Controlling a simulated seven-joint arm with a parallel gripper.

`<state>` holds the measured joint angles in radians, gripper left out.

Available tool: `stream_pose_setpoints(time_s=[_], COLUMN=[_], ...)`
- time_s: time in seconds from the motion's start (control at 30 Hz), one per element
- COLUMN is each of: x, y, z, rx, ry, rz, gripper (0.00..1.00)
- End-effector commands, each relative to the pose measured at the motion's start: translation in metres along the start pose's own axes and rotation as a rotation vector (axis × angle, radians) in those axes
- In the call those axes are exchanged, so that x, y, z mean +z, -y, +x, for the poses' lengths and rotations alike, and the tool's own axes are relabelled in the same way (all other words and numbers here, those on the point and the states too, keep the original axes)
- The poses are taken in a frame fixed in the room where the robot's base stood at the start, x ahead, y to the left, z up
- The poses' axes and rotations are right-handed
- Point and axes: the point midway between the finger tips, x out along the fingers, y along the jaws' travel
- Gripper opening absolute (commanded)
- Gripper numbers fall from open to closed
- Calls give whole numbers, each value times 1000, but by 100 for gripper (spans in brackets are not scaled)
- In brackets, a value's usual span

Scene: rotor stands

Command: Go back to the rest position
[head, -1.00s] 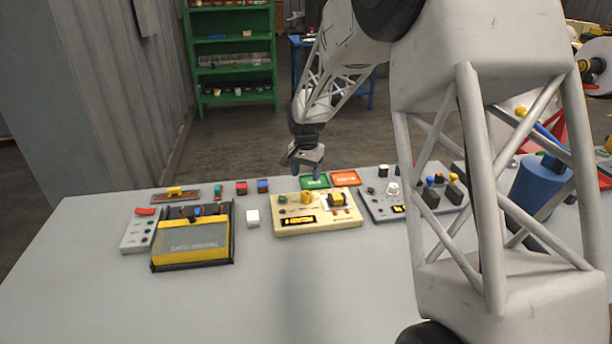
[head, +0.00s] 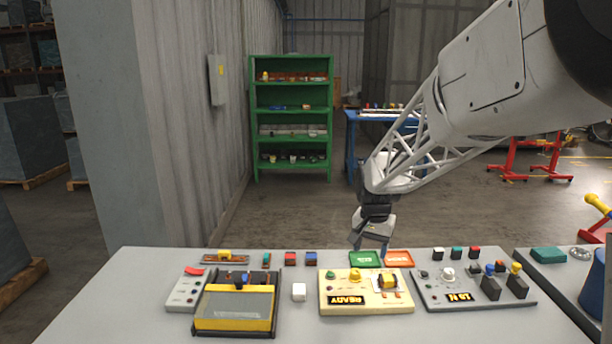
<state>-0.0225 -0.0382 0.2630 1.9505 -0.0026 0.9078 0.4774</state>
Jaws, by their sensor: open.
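My gripper (head: 371,246) hangs at the end of my arm, which comes in from the upper right in the head view. It points down over the back edge of the grey table (head: 130,290), near the green plate (head: 364,259) and the orange plate (head: 399,258). It is open and nothing shows between its fingers. From this angle I cannot tell its exact height above the plates.
A green shelf (head: 253,130) and a blue table (head: 351,150) stand behind. The table's front left is clear.

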Motion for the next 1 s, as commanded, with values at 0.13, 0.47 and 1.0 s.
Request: stream_pose_setpoints(time_s=[0.13, 0.47, 1.0], x=[31, 98, 211], y=[-18, -57, -119], z=[-22, -56, -83], rx=[-7, -19, -31], ry=[-17, -52, -114], rz=[-41, -134, -285], gripper=[61, 61, 61])
